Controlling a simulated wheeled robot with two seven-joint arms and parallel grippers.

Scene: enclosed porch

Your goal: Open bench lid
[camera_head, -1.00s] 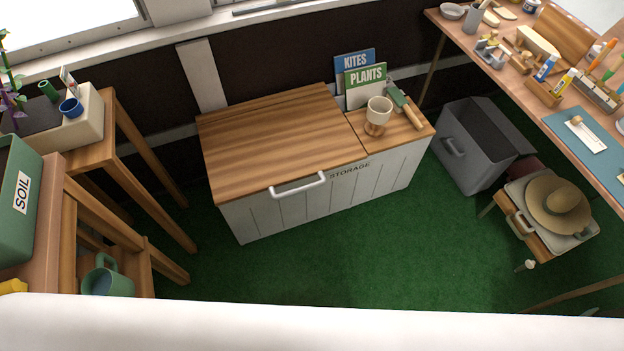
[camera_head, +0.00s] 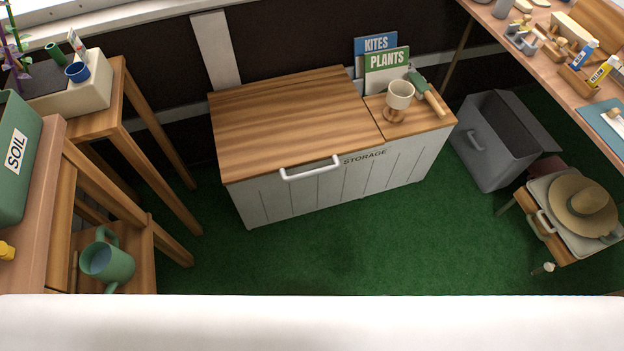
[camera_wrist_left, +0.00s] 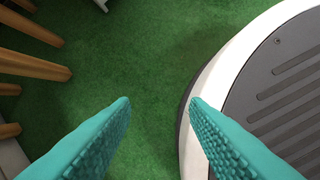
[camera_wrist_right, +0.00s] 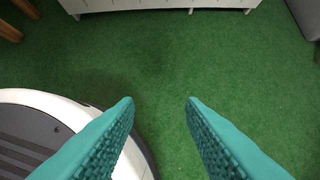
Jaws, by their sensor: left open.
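The storage bench (camera_head: 330,194) has a white slatted front marked STORAGE and stands against the dark wall in the head view. Its wide wooden lid (camera_head: 285,118) is closed. A white bar handle (camera_head: 310,171) is on the lid's front edge. My left gripper (camera_wrist_left: 160,102) is open and empty above the green floor beside my base. My right gripper (camera_wrist_right: 160,102) is open and empty above the floor, with the bench's lower front edge (camera_wrist_right: 160,4) at the top of its view. Neither gripper shows in the head view.
A grey bin (camera_head: 494,142) and a stool with a straw hat (camera_head: 582,205) are at right. Wooden stands (camera_head: 128,130) are at left. Green floor before the bench is clear.

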